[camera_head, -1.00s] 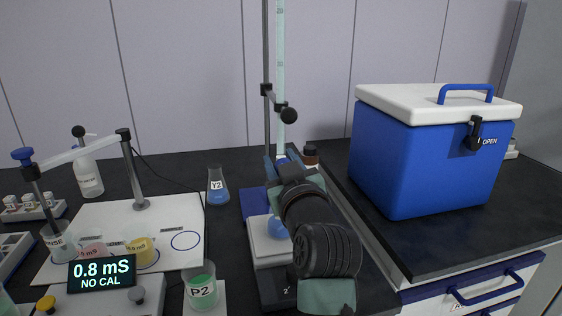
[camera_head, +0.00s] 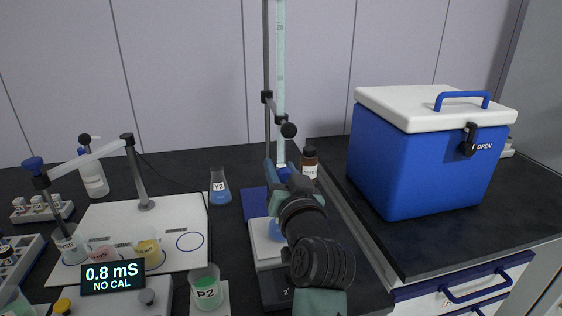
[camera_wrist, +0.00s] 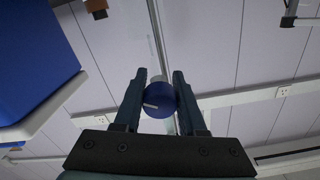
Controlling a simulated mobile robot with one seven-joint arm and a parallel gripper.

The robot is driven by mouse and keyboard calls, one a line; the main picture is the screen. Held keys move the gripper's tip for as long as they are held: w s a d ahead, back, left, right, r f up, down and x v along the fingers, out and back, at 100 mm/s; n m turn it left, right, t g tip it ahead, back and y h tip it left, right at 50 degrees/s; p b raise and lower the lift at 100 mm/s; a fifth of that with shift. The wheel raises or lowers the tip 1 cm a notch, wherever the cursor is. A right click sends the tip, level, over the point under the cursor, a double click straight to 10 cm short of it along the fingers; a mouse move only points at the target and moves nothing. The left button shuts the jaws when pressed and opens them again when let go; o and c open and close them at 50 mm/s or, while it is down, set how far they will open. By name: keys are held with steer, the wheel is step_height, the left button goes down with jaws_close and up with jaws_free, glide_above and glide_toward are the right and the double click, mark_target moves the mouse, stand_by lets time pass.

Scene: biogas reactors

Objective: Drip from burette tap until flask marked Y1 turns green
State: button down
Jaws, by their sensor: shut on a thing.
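The burette (camera_head: 281,80) is a tall clear tube clamped upright on a stand. Its blue round tap (camera_wrist: 159,99) sits between the two fingers of my gripper (camera_wrist: 160,92), which is shut on it. In the head view, my gripper (camera_head: 279,174) is at the burette's lower end, and my arm covers much of the area below. A flask with blue liquid (camera_head: 275,230) stands under the burette on a white-topped plate (camera_head: 262,247). It is partly hidden by my arm, and its label is not visible.
A second blue flask marked Y2 (camera_head: 219,188) stands to the left. A beaker marked P2 (camera_head: 206,288) with green liquid is in front. A brown bottle (camera_head: 310,163) stands close right of the tap. A blue cooler (camera_head: 425,160) fills the right. A meter (camera_head: 112,277) reads 0.8 mS.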

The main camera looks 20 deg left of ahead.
steer(key=shift+m+p, duration=0.3)
steer(key=shift+m, duration=0.2)
steer(key=shift+c, duration=2.4)
jaws_free()
steer(key=shift+s, duration=0.1)
steer(key=v, duration=1.2)
steer(key=shift+s+d, duration=0.25)
steer(key=shift+s, duration=0.05)
